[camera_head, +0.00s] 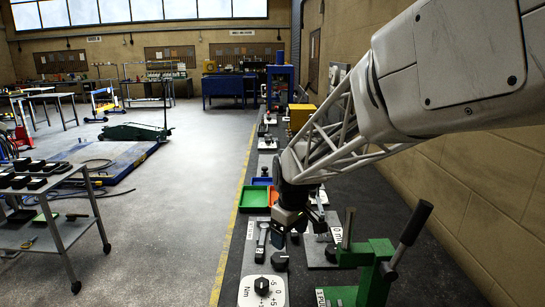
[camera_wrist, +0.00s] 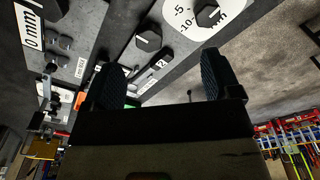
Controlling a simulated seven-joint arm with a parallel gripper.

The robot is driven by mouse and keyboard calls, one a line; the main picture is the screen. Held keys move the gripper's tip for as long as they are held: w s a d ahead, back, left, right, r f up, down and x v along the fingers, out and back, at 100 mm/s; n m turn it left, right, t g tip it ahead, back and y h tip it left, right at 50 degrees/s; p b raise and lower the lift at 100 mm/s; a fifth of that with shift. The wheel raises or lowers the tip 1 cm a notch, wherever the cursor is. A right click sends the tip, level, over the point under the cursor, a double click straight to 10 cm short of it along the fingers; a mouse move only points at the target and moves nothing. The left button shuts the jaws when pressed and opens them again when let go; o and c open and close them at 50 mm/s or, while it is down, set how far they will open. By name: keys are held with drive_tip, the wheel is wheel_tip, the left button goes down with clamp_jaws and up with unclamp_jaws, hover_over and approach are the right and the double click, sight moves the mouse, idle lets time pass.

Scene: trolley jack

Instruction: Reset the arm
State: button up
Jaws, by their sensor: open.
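My gripper (camera_head: 290,222) hangs at the end of my arm, pointing down over the long dark bench along the right wall. In the wrist view my gripper (camera_wrist: 162,78) shows two dark, ridged fingers set wide apart with nothing between them. It is close above a row of labelled plates. A white dial plate (camera_head: 262,293) marked -5, 0, 5 and Nm lies nearer the camera; its dial also shows at the top of the wrist view (camera_wrist: 208,14). A grey wrench-like tool (camera_head: 262,240) lies left of my gripper, and a dark knob (camera_head: 280,261) stands just below it.
A green lever device (camera_head: 375,268) with dark handles stands at right on the bench. Green (camera_head: 254,197) and orange trays lie behind my gripper. A green trolley jack (camera_head: 135,132) stands across the floor. A grey cart (camera_head: 50,225) is at left.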

drive_tip(key=s+d+r+m+t+y, duration=0.1)
drive_tip(key=s+d+r+m, duration=0.25)
drive_tip(key=s, duration=0.65)
drive_tip(key=s+d+r+m+t, duration=0.1)
drive_tip(key=s+d+r+m, duration=0.2)
drive_tip(key=s, duration=0.6)
drive_tip(key=s+d+f+m+h, duration=0.1)
drive_tip(key=s+d+m, duration=0.2)
drive_tip(key=s+d, duration=0.4)
drive_tip(key=s, duration=0.3)
drive_tip(key=shift+s+d+f+h, duration=0.25)
drive_tip(key=shift+f+h, duration=0.05)
drive_tip(key=shift+f, duration=0.05)
